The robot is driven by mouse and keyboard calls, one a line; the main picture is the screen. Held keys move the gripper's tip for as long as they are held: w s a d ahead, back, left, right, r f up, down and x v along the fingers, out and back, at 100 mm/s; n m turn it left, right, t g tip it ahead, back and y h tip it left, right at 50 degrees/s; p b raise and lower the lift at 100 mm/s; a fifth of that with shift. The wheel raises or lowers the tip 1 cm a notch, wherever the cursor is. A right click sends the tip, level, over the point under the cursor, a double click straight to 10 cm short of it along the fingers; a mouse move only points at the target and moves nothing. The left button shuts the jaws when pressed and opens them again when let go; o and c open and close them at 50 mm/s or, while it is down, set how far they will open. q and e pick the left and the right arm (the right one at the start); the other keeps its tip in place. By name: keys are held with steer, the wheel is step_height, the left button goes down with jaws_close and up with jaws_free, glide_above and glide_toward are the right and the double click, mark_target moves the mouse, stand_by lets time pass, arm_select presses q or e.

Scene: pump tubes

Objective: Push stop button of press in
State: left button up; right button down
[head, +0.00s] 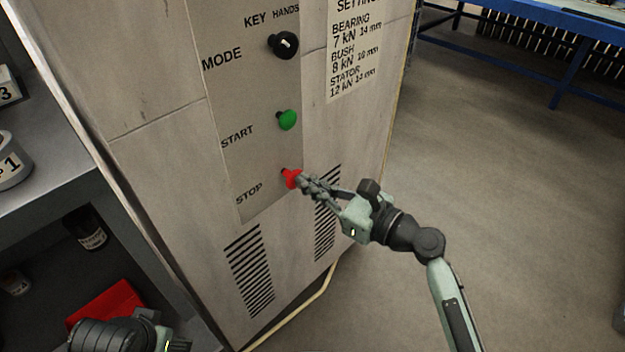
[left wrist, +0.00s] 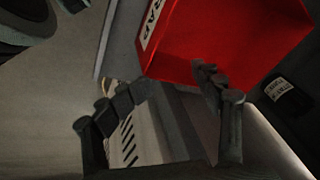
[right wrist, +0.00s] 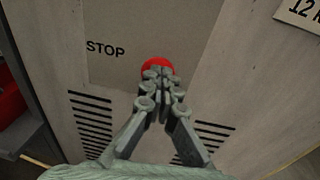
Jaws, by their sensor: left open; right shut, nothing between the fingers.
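The red stop button (head: 291,178) sits beside the word STOP, low on the grey control panel (head: 262,150) of the press. My right gripper (head: 304,183) is shut and empty, its fingertips at the button. In the right wrist view the tips (right wrist: 158,73) overlap the lower part of the red button (right wrist: 157,63); I cannot tell whether they touch it or whether it is pressed in. My left gripper (left wrist: 180,95) is open and empty, in front of a red bin in the left wrist view. Its fingers are out of sight in the head view.
The green start button (head: 287,120) and the black mode knob (head: 284,45) are above the stop button. A red bin (left wrist: 225,40) is on the shelf unit at left. A blue table (head: 560,20) stands at the back right. The floor right of the press is clear.

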arm_select(q)
steer(key=shift+w+a+f, duration=0.15)
steer(key=shift+a+f, duration=0.05)
steer(key=shift+f, duration=0.45)
arm_select(e)
steer(key=shift+w+a, duration=0.2)
steer(key=shift+a, duration=0.05)
steer(key=shift+s+d, duration=0.1)
steer(key=f+v, duration=0.1)
steer(key=v, duration=1)
steer(key=shift+s+d+r, duration=0.25)
steer(key=shift+d+r, duration=0.1)
steer(key=shift+r, duration=0.15)
arm_select(q)
steer(key=shift+r, duration=0.1)
